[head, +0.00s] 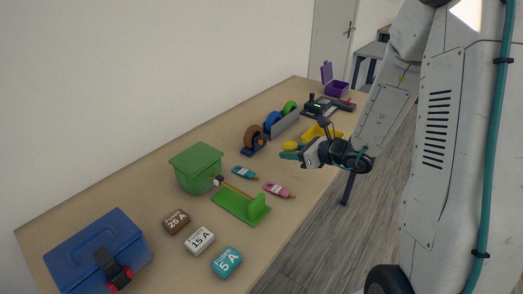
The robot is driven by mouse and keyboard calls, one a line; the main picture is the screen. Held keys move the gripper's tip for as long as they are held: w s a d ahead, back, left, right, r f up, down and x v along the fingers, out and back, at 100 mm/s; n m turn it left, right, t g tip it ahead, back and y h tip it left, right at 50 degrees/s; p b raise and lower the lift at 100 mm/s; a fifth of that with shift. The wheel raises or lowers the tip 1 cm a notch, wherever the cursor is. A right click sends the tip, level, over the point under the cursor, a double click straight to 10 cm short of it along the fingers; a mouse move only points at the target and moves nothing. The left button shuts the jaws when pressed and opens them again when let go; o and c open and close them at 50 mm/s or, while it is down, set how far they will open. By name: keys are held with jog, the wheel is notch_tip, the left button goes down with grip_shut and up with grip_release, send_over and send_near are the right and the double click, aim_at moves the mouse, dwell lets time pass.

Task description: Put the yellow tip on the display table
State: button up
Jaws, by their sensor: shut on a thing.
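My gripper (291,151) is over the right edge of the long wooden table, its teal fingers pointing left. It is shut on a small rounded yellow thing (290,145), which looks like the yellow tip; the fingers partly cover it. A larger yellow object (322,131), perhaps a tray, lies just behind my gripper, partly hidden by the arm. The long wooden table (150,205) runs along the wall. Another table with a grey top (372,49) stands at the back near the door. I cannot tell which one is the display table.
On the long table are a blue toolbox (82,250), a green box (196,165), a green stand (242,207), fuse boxes (199,240), glue bottles (279,190), tape rolls (271,122) and a purple box (337,88). Grey floor (310,235) lies open to the right.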

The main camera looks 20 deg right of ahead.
jog(key=x, duration=0.6)
jog(key=f+x, duration=0.1)
jog(key=x, duration=0.2)
jog(key=shift+a, duration=0.1)
jog(key=w+a+f, duration=0.1)
jog(key=w+f, duration=0.1)
jog(key=shift+w+a+f, duration=0.2)
jog(key=shift+w+a, duration=0.15)
jog(key=o, duration=1)
jog(key=shift+f, duration=0.15)
